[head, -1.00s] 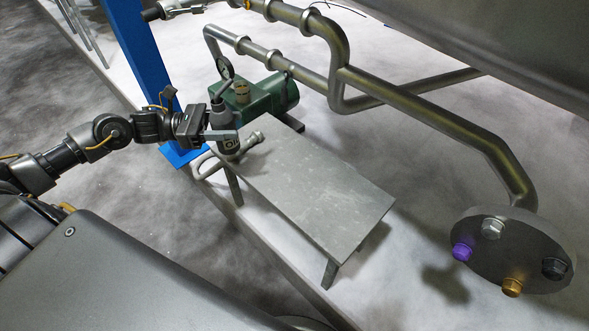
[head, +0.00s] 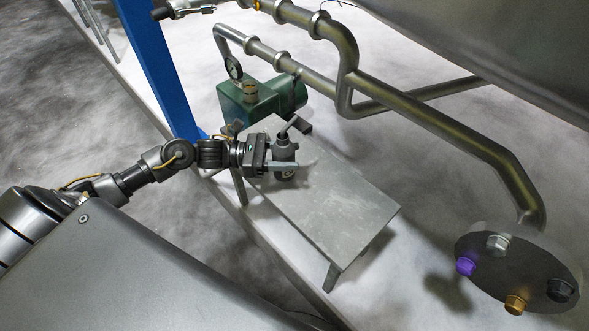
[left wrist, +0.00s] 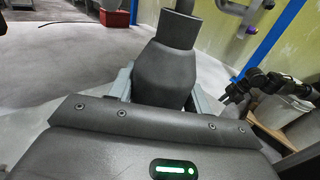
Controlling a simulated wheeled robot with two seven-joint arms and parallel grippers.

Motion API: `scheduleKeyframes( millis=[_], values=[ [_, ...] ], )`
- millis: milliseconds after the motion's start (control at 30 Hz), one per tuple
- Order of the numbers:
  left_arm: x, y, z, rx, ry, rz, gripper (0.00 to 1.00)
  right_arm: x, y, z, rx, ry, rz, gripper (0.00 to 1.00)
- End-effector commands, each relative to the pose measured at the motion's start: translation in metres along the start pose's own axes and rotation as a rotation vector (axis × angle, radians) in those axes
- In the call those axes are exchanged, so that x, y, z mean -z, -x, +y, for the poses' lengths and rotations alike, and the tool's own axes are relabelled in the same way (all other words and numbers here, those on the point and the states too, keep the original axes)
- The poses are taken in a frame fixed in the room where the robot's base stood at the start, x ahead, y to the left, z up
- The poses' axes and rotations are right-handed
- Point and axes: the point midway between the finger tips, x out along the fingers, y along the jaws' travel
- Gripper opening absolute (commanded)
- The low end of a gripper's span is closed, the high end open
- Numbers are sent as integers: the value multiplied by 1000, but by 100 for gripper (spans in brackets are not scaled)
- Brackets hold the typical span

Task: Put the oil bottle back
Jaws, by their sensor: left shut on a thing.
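My left gripper (head: 268,157) is shut on the dark grey oil bottle (head: 285,152). The bottle is near upright, with its spout at the top and a pale label low down. It is over the left part of the grey bench (head: 340,215); I cannot tell whether its base touches the top. In the left wrist view the dark bottle (left wrist: 165,75) stands between the two fingers. A dark jointed arm at the right of that view looks like my right one; its gripper (left wrist: 232,93) is too small to read.
A green pump (head: 262,100) with a gauge stands behind the bench. Metal pipes (head: 420,112) run behind it to a round flange (head: 525,275) with coloured bolts at the right. A blue post (head: 160,75) stands at the left. The bench's right part is clear.

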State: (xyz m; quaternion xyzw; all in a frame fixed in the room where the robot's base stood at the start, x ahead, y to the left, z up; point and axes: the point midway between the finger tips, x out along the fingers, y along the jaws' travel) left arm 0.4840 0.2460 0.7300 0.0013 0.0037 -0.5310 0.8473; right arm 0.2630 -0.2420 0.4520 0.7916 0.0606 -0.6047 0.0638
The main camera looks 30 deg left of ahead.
Motion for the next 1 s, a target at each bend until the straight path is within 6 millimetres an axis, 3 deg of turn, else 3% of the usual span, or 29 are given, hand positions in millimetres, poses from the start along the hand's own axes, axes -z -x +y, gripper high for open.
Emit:
scheduleKeyframes(
  millis=[367,633,1000],
  values=[
    [17,-14,-4,-1,0,-2,22,0,0,0,0,0,0,36],
    [51,-19,-5,-1,-1,-1,22,2,3,0,0,-1,4,36],
    [55,-19,-5,0,-2,-1,22,2,6,0,0,-2,5,36]
  ],
)
